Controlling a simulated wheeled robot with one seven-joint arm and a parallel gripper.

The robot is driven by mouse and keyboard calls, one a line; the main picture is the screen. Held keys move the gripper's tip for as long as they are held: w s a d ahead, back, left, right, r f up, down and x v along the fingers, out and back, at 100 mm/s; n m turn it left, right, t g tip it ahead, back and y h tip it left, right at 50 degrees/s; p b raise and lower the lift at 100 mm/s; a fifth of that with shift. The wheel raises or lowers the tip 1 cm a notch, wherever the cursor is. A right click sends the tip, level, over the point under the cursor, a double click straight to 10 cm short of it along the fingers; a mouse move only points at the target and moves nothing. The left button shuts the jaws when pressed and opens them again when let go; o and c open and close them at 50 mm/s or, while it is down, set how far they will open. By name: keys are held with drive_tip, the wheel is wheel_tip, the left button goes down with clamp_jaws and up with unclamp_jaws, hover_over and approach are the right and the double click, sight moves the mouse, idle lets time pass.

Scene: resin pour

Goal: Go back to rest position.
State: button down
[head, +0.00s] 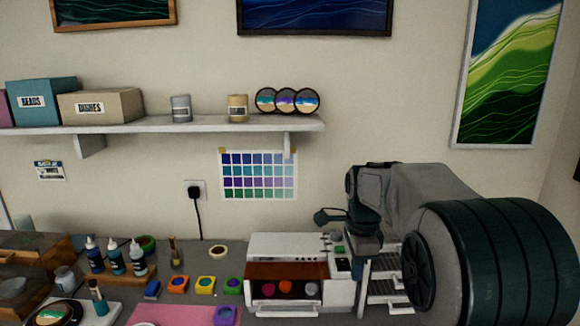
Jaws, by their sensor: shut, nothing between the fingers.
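My gripper (362,298) points down at the right of the picture, with its fingers together and nothing seen between them. It is just in front of the right end of a white machine (290,245); I cannot tell whether it touches it. My arm's large dark links fill the right side and hide what lies behind them. The machine has an open front with a red, an orange and a grey round piece (312,289) in a row. A green button (340,251) shows on its right part.
Pale racks (390,284) stand right of the gripper, partly hidden. Bottles (116,258), several small coloured blocks (205,284), a tape roll (218,253) and a pink mat (172,313) cover the bench at left. A wall shelf (200,125) holds boxes, jars and round discs.

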drive_tip(key=s+f+n+t, duration=0.1)
drive_tip(key=s+n+t, duration=0.2)
drive_tip(key=s+n, duration=1.4)
drive_tip(key=s, duration=0.5)
drive_tip(key=shift+s+f+n+t, duration=0.15)
drive_tip(key=shift+n+t, duration=0.25)
drive_tip(key=c, duration=2.1)
unclamp_jaws()
drive_tip(key=shift+d, duration=0.1)
drive_tip(key=shift+c, duration=0.2)
